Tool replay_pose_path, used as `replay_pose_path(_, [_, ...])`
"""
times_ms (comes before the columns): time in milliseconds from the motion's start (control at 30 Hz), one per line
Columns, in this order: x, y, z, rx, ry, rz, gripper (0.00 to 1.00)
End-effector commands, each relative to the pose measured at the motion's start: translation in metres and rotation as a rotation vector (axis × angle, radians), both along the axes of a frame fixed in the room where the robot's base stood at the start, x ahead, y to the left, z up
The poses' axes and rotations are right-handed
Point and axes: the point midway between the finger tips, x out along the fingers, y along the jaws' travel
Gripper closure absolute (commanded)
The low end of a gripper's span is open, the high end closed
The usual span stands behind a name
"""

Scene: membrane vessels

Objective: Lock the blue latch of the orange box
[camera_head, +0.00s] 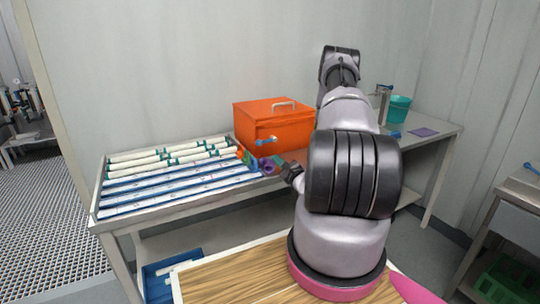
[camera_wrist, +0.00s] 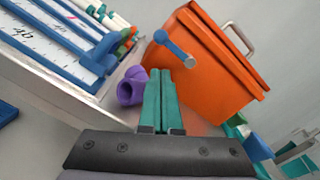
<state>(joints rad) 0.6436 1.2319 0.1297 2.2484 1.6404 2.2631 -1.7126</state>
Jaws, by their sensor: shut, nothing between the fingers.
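The orange box (camera_head: 255,122) stands on the bench against the wall, and its lid looks closed. In the wrist view the box (camera_wrist: 212,82) is tilted by the camera angle. Its blue latch (camera_head: 266,140) is a short bar on the front face. The latch (camera_wrist: 174,47) is seen clearly in the wrist view, just beyond my fingertips and apart from them in the picture. My gripper (camera_wrist: 160,72) has its teal fingers shut together and empty, pointing towards the box front. In the head view my arm hides the box's right end, and the fingertips are hard to make out.
A tray (camera_head: 98,190) of white tubes and blue strips lies left of the box. A purple ring-shaped part (camera_wrist: 131,88) and small coloured fittings lie near the box front. A teal bucket (camera_head: 399,108) stands at the bench's right end. A wooden-topped surface (camera_head: 235,275) is in front.

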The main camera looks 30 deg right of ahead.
Motion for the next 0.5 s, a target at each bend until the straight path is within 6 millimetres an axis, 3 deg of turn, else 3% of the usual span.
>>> replay_pose_path(500, [0.083, 0.005, 0.005, -0.001, -0.003, 0.001, 1.0])
